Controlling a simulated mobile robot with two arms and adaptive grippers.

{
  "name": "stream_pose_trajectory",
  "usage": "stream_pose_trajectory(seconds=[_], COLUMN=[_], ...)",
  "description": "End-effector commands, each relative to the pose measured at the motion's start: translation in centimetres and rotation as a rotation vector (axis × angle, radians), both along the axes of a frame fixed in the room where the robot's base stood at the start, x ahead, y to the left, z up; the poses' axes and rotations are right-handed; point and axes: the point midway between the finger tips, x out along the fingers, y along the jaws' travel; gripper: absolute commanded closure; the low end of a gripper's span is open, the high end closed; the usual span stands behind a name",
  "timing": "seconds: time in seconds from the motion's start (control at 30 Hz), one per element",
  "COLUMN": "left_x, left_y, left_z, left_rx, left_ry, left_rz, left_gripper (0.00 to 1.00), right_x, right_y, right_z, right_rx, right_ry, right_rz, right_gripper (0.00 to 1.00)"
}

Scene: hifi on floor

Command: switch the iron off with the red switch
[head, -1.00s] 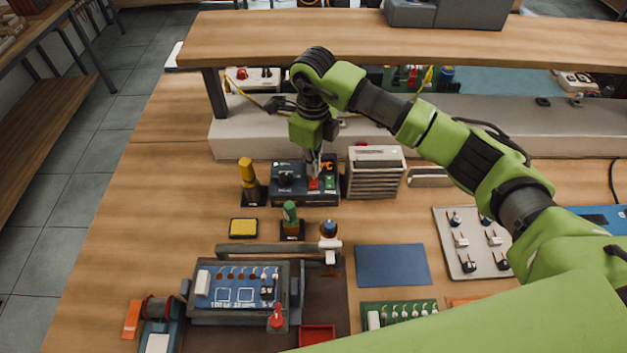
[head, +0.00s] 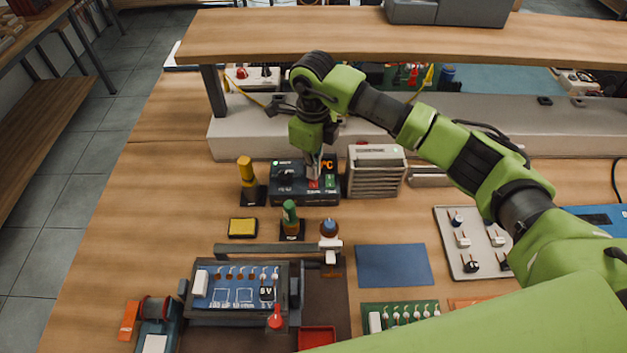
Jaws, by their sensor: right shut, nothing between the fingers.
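The iron's dark station (head: 290,196) stands at the back of the bench, with a lit orange display at its upper right. The red switch (head: 314,185) is low on its front, beside a green one (head: 330,182). My right gripper (head: 314,176) is shut and empty, pointing down at the red switch. Its tips are at or just above the switch; I cannot tell whether they touch. A yellow-handled tool in a stand (head: 248,180) is left of the station; I cannot tell whether it is the iron. My left gripper is not in view.
A grey vented box (head: 375,173) stands close to the right of the station. A wooden shelf (head: 420,40) overhangs behind.

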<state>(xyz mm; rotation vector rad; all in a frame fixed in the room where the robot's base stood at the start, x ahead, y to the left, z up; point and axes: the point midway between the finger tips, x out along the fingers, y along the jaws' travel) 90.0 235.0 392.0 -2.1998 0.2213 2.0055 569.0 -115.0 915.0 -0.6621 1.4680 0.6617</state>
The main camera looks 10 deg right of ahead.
Motion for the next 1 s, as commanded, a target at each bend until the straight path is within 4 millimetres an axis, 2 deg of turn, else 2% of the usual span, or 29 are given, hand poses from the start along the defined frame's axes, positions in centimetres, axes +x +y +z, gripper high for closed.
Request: stream_pose_trajectory(seconds=[0.57, 1.0], left_x=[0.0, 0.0], left_y=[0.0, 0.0], left_z=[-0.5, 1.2], left_rx=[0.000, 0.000], left_ry=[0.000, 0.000], left_rz=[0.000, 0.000], left_gripper=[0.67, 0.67], right_x=[0.0, 0.1], right_y=[0.0, 0.0], right_z=[-0.6, 2.5], right_rx=[-0.001, 0.000], right_ry=[0.001, -0.001], right_rz=[0.000, -0.001], right_gripper=[1.00, 1.00])
